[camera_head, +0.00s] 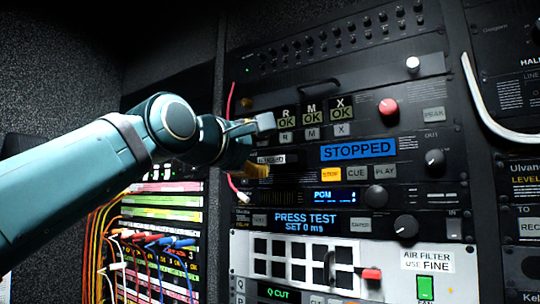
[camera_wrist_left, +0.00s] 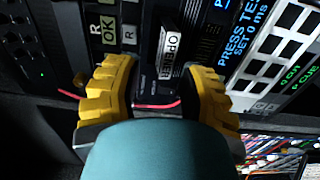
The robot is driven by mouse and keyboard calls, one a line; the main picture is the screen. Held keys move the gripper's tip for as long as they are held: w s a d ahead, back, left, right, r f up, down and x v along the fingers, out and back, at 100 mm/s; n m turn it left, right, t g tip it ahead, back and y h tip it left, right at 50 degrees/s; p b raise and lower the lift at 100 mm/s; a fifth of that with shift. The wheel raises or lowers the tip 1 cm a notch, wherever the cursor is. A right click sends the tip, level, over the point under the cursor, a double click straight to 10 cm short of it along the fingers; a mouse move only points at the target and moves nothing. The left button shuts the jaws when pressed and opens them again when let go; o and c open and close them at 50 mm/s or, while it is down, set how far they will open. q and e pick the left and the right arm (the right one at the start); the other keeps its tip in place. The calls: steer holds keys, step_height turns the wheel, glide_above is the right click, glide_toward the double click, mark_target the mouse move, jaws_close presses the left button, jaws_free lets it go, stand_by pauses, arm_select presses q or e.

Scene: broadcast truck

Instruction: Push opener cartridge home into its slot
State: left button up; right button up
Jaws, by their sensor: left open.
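The opener cartridge (camera_wrist_left: 170,52) is a dark block with a white label reading OPENER. In the left wrist view it lies ahead, between the lines of my two yellow fingers. In the head view its label (camera_head: 271,158) shows just past my left gripper (camera_head: 260,147), at the left side of the rack. My left gripper (camera_wrist_left: 160,85) is open and holds nothing, with its fingers apart on either side of the cartridge's line. The slot around the cartridge is mostly hidden, and I cannot tell how deep it sits. My right gripper is not in view.
A blue STOPPED display (camera_head: 358,149) and lit buttons sit right of the cartridge. A red knob (camera_head: 388,107) is above right. A thin red cable (camera_head: 230,100) hangs left of the panel. Coloured patch cables (camera_head: 160,241) fill the lower left.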

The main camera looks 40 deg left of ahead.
arm_select(q)
steer(key=s, duration=0.7)
steer(key=shift+d, duration=0.4)
